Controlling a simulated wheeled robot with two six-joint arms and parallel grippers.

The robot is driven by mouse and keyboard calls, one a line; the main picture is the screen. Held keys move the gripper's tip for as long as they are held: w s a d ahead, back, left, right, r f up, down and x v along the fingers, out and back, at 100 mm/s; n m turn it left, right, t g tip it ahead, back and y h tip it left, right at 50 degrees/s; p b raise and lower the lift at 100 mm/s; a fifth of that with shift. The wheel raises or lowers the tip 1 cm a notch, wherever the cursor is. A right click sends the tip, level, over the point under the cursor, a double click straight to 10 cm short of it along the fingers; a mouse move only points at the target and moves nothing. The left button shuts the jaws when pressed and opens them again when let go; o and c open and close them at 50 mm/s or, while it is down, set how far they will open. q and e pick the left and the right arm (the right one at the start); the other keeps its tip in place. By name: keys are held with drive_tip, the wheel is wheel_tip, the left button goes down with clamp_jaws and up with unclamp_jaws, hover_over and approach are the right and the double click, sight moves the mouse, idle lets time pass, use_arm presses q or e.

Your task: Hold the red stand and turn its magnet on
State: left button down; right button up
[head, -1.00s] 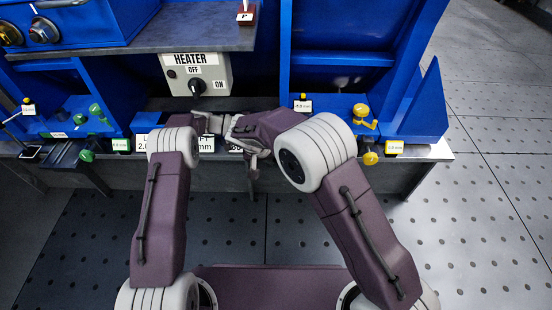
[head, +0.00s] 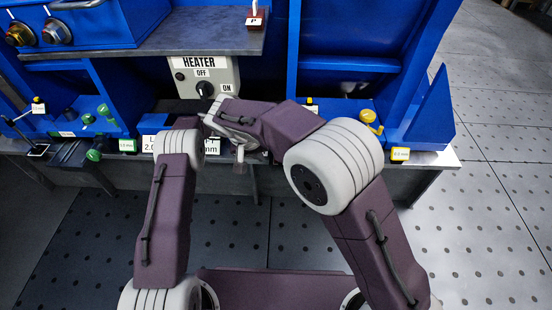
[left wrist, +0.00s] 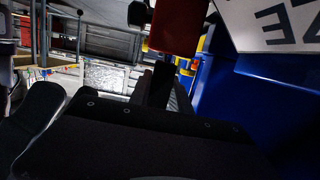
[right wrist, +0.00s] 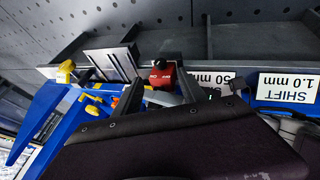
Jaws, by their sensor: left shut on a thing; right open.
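The small red stand (right wrist: 161,79) shows in the right wrist view, with a dark part on top and small pale lettering on its face. In the left wrist view, the red block (left wrist: 175,26) is at the top, at the fingers of my left gripper (left wrist: 163,84), which is shut on it. My right gripper (right wrist: 158,92) is open; its two dark fingers are on either side of the stand in its picture, and I cannot tell if they touch it. In the head view the stand is hidden behind my arms and wrists.
The heater box (head: 204,78) with its knob stands behind my wrists. A red block marked P (head: 255,18) sits on the grey shelf (head: 200,35) above. Blue fixtures with green (head: 95,153) and yellow (head: 369,117) knobs flank the bench. White shift labels (right wrist: 288,87) line its edge.

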drive_tip(key=shift+s+a+r, duration=0.2)
drive_tip(key=shift+s+r, duration=0.05)
drive_tip(key=shift+r, duration=0.4)
drive_tip(key=d+m+y, duration=0.1)
drive_tip(key=d+y, duration=0.3)
drive_tip(key=d, duration=0.1)
drive_tip(key=x, duration=1.1)
drive_tip(key=shift+w+a+f, duration=0.1)
drive_tip(key=shift+w+f, duration=0.05)
drive_tip(key=shift+w, duration=0.35)
